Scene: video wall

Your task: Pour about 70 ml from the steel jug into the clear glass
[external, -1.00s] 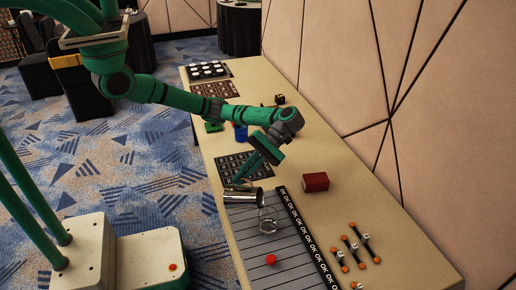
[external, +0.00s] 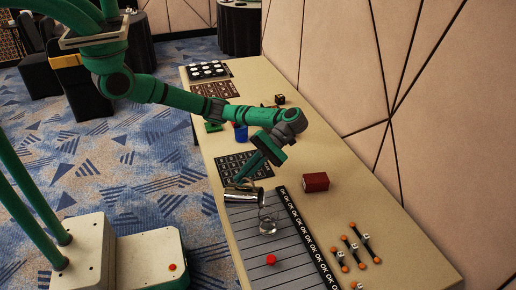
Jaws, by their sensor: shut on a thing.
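The steel jug (external: 242,196) is held tilted, nearly on its side, with its mouth toward the right. My gripper (external: 240,181) is shut on it just above the grey striped mat (external: 262,245). The clear glass (external: 268,226) stands upright on the mat, just right of and below the jug's mouth. A faint clear streak shows between the jug's mouth and the glass. The liquid level in the glass is too small to tell.
A red block (external: 315,182) lies right of the mat. A red knob (external: 270,260) sits on the mat in front of the glass. Orange-ended pieces (external: 352,246) lie at the right. A blue cup (external: 241,133) stands farther back, near a dark grid board (external: 236,164).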

